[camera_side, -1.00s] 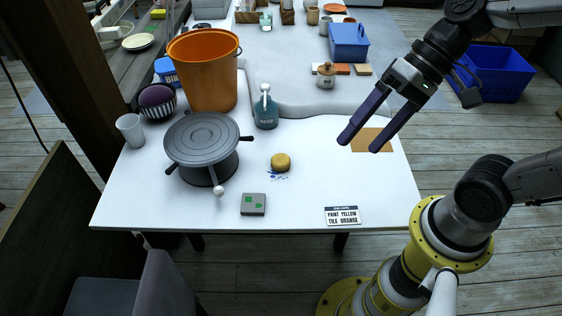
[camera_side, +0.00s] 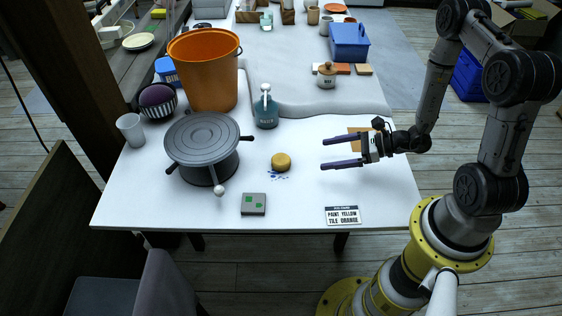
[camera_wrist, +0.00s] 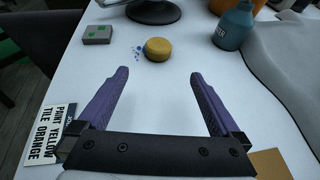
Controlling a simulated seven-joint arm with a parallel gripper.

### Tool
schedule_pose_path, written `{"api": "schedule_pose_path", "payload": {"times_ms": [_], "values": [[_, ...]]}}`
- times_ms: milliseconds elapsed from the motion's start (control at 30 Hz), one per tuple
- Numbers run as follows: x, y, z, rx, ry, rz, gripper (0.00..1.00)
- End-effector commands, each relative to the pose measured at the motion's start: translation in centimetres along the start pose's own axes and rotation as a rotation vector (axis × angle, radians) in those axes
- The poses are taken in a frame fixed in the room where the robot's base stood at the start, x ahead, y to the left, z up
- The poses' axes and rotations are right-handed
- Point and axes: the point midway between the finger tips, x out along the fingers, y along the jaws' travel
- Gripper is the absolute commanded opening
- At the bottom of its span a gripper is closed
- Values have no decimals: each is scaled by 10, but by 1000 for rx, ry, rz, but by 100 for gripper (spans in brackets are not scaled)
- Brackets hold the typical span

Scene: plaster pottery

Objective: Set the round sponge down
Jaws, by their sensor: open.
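The round sponge (camera_side: 281,161) is yellow-brown and rests on the white table, with small blue marks beside it. In the wrist view the sponge (camera_wrist: 158,49) lies beyond my fingertips, between their lines. My gripper (camera_side: 323,154) is low over the table to the right of the sponge, its purple fingers pointing left at it. The fingers are open and empty, with a gap between the tips and the sponge. Both fingers also show in the wrist view (camera_wrist: 158,74).
A grey banding wheel (camera_side: 201,140) stands left of the sponge. A blue-green bottle (camera_side: 266,112) is behind it. A grey block with green marks (camera_side: 253,204) and a printed card (camera_side: 343,215) lie near the front edge. An orange-tan tile (camera_side: 356,131) lies behind my gripper.

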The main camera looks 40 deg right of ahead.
Motion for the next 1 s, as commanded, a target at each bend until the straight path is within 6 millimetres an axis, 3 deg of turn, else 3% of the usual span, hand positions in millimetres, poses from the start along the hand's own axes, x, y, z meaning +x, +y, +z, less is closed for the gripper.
{"api": "schedule_pose_path", "payload": {"times_ms": [400, 733, 1000], "values": [[66, 2, 1, -6, 0, 7, 100], [90, 3, 2, -7, -1, 7, 100], [126, 4, 2, -6, 0, 6, 100]]}}
